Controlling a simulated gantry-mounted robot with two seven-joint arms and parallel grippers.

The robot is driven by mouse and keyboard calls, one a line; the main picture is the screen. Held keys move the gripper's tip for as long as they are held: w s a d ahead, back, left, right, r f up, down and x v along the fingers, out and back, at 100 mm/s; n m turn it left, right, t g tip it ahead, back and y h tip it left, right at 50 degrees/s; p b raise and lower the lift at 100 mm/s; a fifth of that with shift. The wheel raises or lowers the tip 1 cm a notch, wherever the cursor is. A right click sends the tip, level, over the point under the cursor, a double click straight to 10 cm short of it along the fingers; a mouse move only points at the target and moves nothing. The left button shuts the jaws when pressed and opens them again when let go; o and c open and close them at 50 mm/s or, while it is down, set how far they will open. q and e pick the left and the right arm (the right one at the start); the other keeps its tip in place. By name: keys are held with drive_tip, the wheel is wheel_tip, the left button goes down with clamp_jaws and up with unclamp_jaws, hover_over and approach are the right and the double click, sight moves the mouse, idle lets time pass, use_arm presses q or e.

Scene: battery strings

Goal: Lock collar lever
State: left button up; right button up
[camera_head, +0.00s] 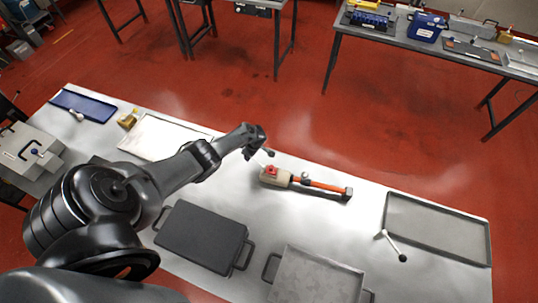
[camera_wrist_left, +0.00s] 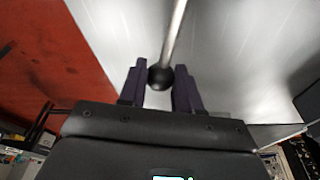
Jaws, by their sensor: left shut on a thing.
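My left gripper (camera_head: 262,147) is over the far edge of the metal table, just left of a beige tool body (camera_head: 277,176) with a red patch. In the left wrist view, my left gripper's fingers (camera_wrist_left: 159,82) are shut on the black ball knob (camera_wrist_left: 160,77) of a lever. The lever's thin metal rod (camera_wrist_left: 174,32) runs away from the knob over the grey surface. The collar end of the lever is not clear in either view. An orange shaft (camera_head: 325,186) with a dark end extends right from the beige body, lying on the table. My right gripper is not seen.
On the table are a dark lidded tray (camera_head: 203,238), a grey metal tray (camera_head: 318,278) and a shallow tray (camera_head: 440,228) at the right. Another ball-ended lever (camera_head: 392,246) stands by that tray. Clear tabletop lies around the orange shaft.

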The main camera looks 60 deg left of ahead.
use_arm(q)
drive_tip(key=shift+s+d, duration=0.1)
drive_tip(key=shift+s, duration=0.05)
drive_tip(key=shift+s+n+p, duration=0.1)
drive_tip(key=shift+n+p, duration=0.25)
drive_tip(key=shift+n, duration=0.05)
drive_tip(key=shift+s+d+n, duration=0.2)
drive_tip(key=shift+s+n, duration=0.15)
drive_tip(key=shift+n, duration=0.25)
drive_tip(key=o, duration=1)
wheel_tip(320, 180, up, 6)
drive_tip(key=p, duration=0.6)
drive_tip(key=shift+f, duration=0.2)
drive_tip(key=shift+r+p, duration=0.65)
drive_tip(key=shift+r, duration=0.05)
